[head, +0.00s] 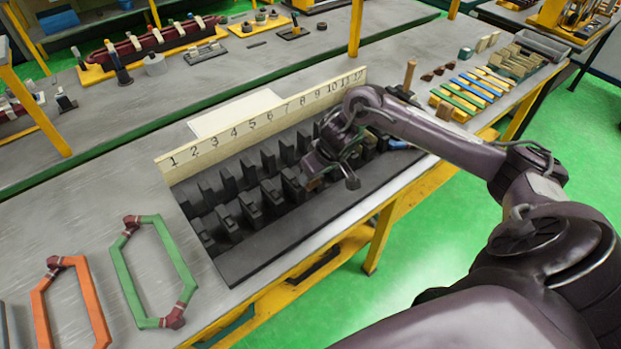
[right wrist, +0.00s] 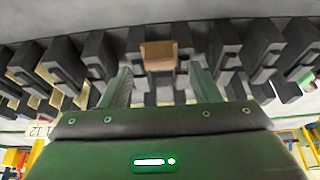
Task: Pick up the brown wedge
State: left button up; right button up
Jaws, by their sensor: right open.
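A brown wedge (right wrist: 158,55) sits among the dark blocks of the slotted stator fixture, and its end face shows in the right wrist view. In the head view only a small brown patch of it (head: 315,185) shows beside my gripper. My right gripper (right wrist: 160,84) is open, with one finger on each side of the wedge in the picture. I cannot tell whether the fingers touch it. In the head view this gripper (head: 330,178) is low over the middle of the fixture (head: 290,240). My left gripper is not in view.
A numbered strip (head: 262,118) stands along the fixture's back edge. Green (head: 150,270) and orange (head: 70,300) coils lie at the left. Coloured strips (head: 470,90) and a brown upright block (head: 410,73) are at the right. The fixture's front dark ledge is clear.

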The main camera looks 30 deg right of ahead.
jog(key=shift+w+x, duration=0.15)
jog(key=shift+x, duration=0.65)
jog(key=shift+w+x, duration=0.15)
jog(key=shift+x, duration=0.7)
jog(key=shift+r, duration=0.15)
jog(key=c, duration=0.8)
jog(key=shift+c, duration=0.2)
jog(key=shift+r, duration=0.1)
notch_tip(320, 180, up, 9)
jog(key=shift+w+f, duration=0.1)
jog(key=shift+f, duration=0.05)
notch_tip(320, 180, up, 11)
jog(key=p, duration=0.5)
